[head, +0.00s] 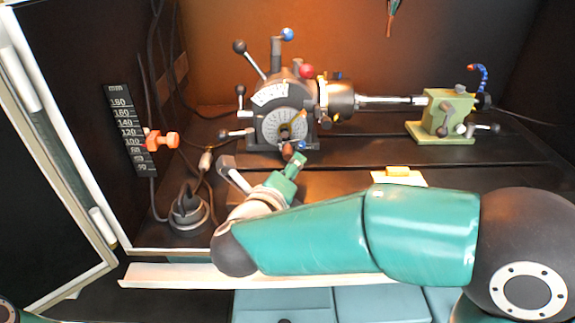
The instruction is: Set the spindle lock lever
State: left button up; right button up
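The dark indexing chuck unit (285,110) stands at the back centre, with a round graduated dial (286,125) on its front. Several levers and knobs sit on it: a long lever with a dark ball (240,46), an upright one with a blue ball (288,34), a red knob (306,71), and small levers on the left side (224,135). I cannot tell which is the spindle lock lever. My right arm enters from the right, and its green gripper (297,163) is just below the dial, near a brown knob (287,152). Its finger opening and any contact are unclear. My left gripper is out of view.
A green tailstock (446,116) stands right of the chuck, joined by a bright bar (392,100). A black scale with an orange pointer (160,139) is on the left wall. A round black base (188,210) and cables lie at left.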

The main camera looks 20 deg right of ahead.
aim_at(307, 71)
jog(key=k, duration=1)
